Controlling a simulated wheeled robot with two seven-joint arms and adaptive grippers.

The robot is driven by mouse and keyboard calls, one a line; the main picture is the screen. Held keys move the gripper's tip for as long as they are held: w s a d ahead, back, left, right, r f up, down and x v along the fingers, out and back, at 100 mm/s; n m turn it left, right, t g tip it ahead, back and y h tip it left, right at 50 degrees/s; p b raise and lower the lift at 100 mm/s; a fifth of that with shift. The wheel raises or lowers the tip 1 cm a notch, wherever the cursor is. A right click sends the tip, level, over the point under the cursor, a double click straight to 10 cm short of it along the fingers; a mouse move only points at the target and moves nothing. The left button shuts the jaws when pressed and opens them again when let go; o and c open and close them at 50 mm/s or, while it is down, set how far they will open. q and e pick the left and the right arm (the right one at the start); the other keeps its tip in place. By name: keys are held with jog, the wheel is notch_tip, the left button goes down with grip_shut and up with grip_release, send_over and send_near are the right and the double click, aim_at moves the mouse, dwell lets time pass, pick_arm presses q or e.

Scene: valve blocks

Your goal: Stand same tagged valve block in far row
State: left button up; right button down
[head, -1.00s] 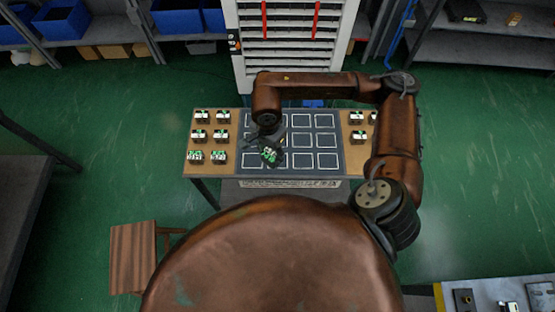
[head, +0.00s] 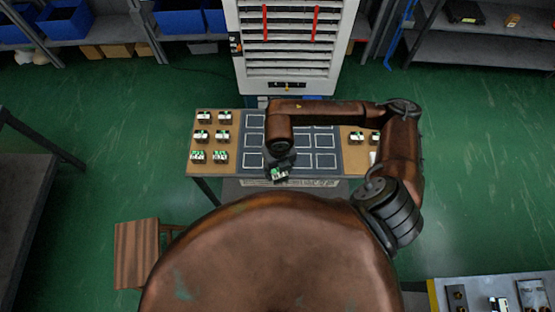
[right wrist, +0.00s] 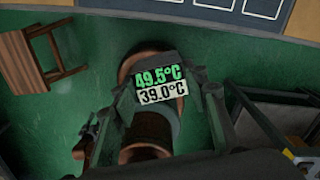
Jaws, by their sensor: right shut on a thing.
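My right gripper (head: 280,163) is shut on a valve block (head: 281,174) and holds it over the near edge of the dark mat (head: 327,150). The mat has white outlined cells in rows; those in sight look empty, and my arm hides part of the far row. Several tagged blocks (head: 202,135) stand on the wooden left part of the table. My left gripper is not in view.
More blocks (head: 356,138) stand on the table's right part, partly hidden by my arm. A tall cabinet (head: 287,60) stands behind the table. A wooden stool (head: 137,252) is at the lower left.

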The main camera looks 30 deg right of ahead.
jog(key=m, duration=0.1)
jog(key=s+m, duration=0.1)
jog(key=m, duration=0.1)
jog(key=shift+m, duration=0.6)
jog(key=shift+w+d+f+p, duration=0.15)
jog(key=shift+w+f+p, duration=0.05)
jog(key=shift+w+p, duration=0.1)
jog(key=w+d+f, duration=0.2)
jog(key=w+f, duration=0.1)
jog(key=w, duration=0.1)
jog(key=w+d+f+p, duration=0.1)
jog(key=w+d+f, duration=0.1)
jog(key=w+f, duration=0.1)
jog(key=w+d+f+p, duration=0.1)
jog(key=w+d+f, duration=0.1)
jog(key=w, duration=0.3)
jog(key=shift+f, duration=0.9)
notch_tip(320, 180, down, 2)
jog(key=shift+f+p, duration=0.1)
jog(key=shift+p, duration=0.6)
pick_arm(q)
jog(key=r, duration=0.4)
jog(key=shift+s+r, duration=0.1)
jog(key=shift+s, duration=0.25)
pick_arm(e)
jog(key=shift+f, duration=0.35)
